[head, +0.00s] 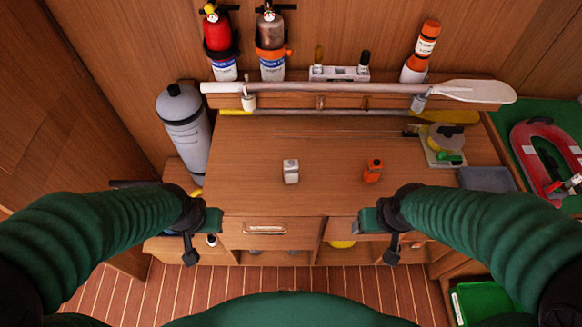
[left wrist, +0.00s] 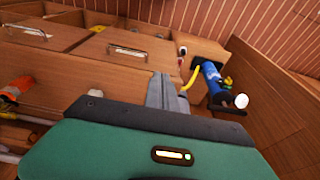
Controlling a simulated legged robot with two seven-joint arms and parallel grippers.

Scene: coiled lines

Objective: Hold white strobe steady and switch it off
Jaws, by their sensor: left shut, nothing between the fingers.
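The white strobe (head: 291,172) is a small pale box standing upright on the wooden worktop, left of centre in the head view. Its switch is too small to make out. My left gripper (left wrist: 168,92) shows two grey fingers shut together with nothing between them. In the head view it is at the worktop's front left edge, apart from the strobe, to its left and nearer to me. My right gripper (head: 370,220) is at the front right edge, also apart from the strobe; its fingers cannot be made out.
A small orange device (head: 373,171) stands right of the strobe. A long paddle (head: 330,88) lies across the back. A grey cylinder (head: 184,125) stands left of the worktop (head: 250,145), and a dark grey tray (head: 487,180) lies at right. The worktop around the strobe is clear.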

